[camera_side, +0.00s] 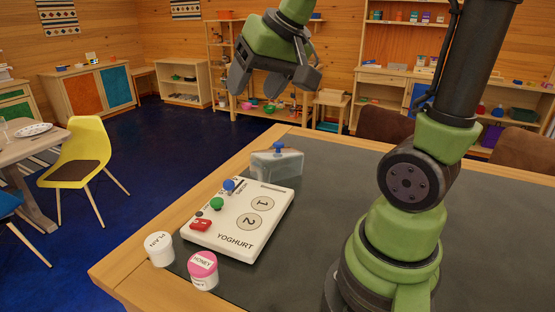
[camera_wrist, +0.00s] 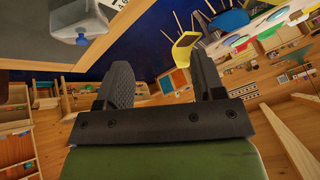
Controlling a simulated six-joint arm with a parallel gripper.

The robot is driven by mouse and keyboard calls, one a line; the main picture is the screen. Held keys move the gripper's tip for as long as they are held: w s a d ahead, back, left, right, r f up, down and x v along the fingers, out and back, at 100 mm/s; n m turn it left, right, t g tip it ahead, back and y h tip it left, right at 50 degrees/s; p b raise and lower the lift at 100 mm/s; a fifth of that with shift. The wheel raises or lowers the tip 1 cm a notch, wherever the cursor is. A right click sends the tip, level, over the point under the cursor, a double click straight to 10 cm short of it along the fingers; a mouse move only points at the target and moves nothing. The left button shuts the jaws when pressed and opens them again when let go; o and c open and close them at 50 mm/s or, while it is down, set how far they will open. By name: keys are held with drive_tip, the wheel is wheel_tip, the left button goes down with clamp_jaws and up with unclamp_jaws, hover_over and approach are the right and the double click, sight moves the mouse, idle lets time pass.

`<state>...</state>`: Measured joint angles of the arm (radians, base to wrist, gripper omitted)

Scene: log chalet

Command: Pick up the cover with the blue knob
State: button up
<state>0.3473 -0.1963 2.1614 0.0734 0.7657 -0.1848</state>
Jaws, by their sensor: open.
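The cover (camera_side: 290,167) is a greyish, see-through box-like lid with a blue knob (camera_side: 279,148) on top. It stands on the dark table top just behind the white yoghurt panel (camera_side: 262,236). In the wrist view the cover (camera_wrist: 72,14) shows at the upper left, with its knob (camera_wrist: 82,40) towards the lower edge. My gripper (camera_side: 273,80) is open and empty, high above the cover and apart from it. In the wrist view its two fingers (camera_wrist: 162,76) are spread with nothing between them.
The panel carries a blue knob, a green knob (camera_side: 216,204) and a red part (camera_side: 201,225). A white PLAIN pot (camera_side: 159,250) and a pink-lidded HONEY pot (camera_side: 203,271) stand at its front left. The table's wooden edge (camera_side: 135,262) is close by. The table right of the cover is clear.

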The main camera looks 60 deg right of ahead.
drive_tip(key=w+d+f+m+g+h, duration=0.1)
drive_tip(key=w+d+f, duration=0.15)
drive_tip(key=d, duration=0.45)
drive_tip(key=w+d+f+m, duration=0.1)
drive_tip(key=w+d+f, duration=0.1)
drive_tip(key=d+f, duration=0.3)
drive_tip(key=m+g+h, duration=0.1)
approach(279, 143)
drive_tip(key=x, duration=0.3)
drive_tip(key=shift+s+f, duration=0.1)
drive_tip(key=shift+f, duration=0.25)
drive_tip(key=shift+w+x, duration=0.2)
drive_tip(key=shift+x, duration=2.7)
drive_tip(key=shift+r, duration=0.15)
clamp_jaws()
